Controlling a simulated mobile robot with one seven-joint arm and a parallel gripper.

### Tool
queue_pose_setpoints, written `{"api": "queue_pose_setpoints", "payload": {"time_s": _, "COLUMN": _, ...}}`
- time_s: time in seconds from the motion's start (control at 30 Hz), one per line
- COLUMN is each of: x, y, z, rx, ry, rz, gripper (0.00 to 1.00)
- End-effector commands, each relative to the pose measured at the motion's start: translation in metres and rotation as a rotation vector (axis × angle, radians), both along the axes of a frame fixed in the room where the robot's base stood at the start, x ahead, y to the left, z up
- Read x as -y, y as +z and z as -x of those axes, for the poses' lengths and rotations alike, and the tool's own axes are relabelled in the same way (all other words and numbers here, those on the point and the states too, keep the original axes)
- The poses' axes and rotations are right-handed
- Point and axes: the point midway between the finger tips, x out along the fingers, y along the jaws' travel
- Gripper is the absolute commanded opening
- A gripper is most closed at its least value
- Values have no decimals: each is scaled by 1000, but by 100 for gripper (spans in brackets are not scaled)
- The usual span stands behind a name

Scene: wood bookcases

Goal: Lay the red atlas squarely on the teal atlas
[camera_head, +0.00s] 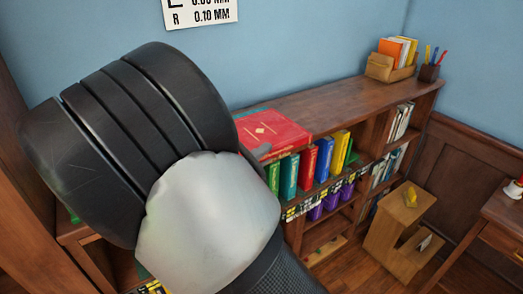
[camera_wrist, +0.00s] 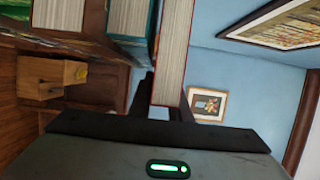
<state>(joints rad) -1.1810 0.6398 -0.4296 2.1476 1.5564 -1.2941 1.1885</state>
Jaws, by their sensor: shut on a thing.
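The red atlas (camera_head: 272,130) shows in the head view at the left end of the bookcase top, cover up and roughly level. In the wrist view its red edges and pale pages (camera_wrist: 173,50) sit between the two dark fingers of my gripper (camera_wrist: 167,92), which is shut on it. A thick book with teal covers, apparently the teal atlas (camera_wrist: 132,42), lies just left of the red atlas in the wrist view, on its shelf side. A narrow gap seems to separate them; contact is unclear.
Several upright coloured books (camera_head: 324,158) fill the shelf below. The bookcase top (camera_head: 330,98) is clear to the right, up to a letter box (camera_head: 391,66) and pen cup (camera_head: 429,72). A wooden step stool (camera_head: 400,220) stands on the floor. My arm blocks the head view's left.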

Motion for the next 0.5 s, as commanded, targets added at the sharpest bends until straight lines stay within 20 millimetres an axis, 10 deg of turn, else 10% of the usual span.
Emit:
{"api": "queue_pose_setpoints", "payload": {"time_s": 0.43, "x": 0, "y": -6, "z": 0, "rx": 7, "ry": -1, "rz": -3, "gripper": 0}}
{"api": "queue_pose_setpoints", "payload": {"time_s": 0.5, "x": 0, "y": -7, "z": 0, "rx": 1, "ry": 0, "rz": -2, "gripper": 26}}
